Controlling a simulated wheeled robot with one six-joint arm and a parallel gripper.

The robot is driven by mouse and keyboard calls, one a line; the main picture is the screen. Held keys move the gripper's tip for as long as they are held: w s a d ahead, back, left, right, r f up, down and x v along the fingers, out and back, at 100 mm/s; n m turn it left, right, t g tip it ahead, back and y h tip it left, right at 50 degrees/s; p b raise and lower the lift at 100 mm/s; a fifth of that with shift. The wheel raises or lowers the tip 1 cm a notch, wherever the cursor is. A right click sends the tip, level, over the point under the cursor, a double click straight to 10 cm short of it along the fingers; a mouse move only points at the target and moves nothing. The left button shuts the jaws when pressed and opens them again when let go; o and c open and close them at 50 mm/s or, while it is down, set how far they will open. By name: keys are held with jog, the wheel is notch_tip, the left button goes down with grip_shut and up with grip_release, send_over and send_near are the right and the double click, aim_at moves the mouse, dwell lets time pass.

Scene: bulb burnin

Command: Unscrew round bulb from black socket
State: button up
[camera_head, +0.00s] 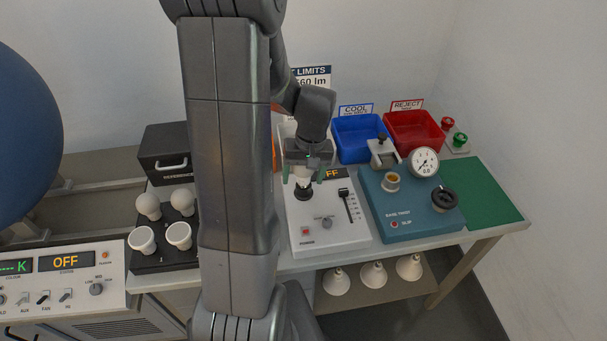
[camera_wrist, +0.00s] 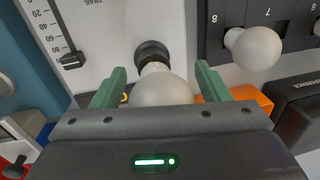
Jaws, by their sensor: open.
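The round bulb (camera_wrist: 163,88) is white and sits with its base in the black socket (camera_wrist: 151,54) on the white test unit. In the wrist view my open gripper (camera_wrist: 160,82) has its green fingers on either side of the bulb, with gaps on both sides. In the head view my gripper (camera_head: 303,176) is above the black socket (camera_head: 303,192), pointing down. There the bulb is mostly hidden by the gripper, with a pale part showing between the fingers.
The white unit (camera_head: 329,237) has a slider and an OFF display. A teal tester (camera_head: 410,214) with a gauge stands to the right. Blue (camera_head: 357,139) and red (camera_head: 413,133) bins are behind. A black rack (camera_head: 157,259) with several bulbs is left; another round bulb (camera_wrist: 254,48) shows there.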

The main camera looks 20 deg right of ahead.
jog(key=shift+c, duration=0.4)
jog(key=c, duration=0.8)
jog(key=n, duration=0.5)
jog(key=shift+d+g+b, duration=0.2)
jog(key=shift+g+b, duration=0.1)
jog(key=shift+b, duration=0.1)
jog(key=n, duration=0.6)
jog(key=shift+w+d+g, duration=0.2)
jog(key=shift+d+g, duration=0.05)
jog(key=shift+g, duration=0.05)
jog(key=n, duration=0.3)
jog(key=n+h, duration=0.1)
jog(key=n, duration=0.2)
jog(key=shift+w+d+r, duration=0.1)
jog(key=shift+w+d, duration=0.05)
jog(key=shift+w, duration=0.05)
jog(key=n, duration=0.6)
jog(key=shift+w+d+g+h, duration=0.15)
jog(key=shift+g+h, duration=0.15)
jog(key=shift+h, duration=0.1)
jog(key=o, duration=0.9)
jog(key=shift+d, duration=0.1)
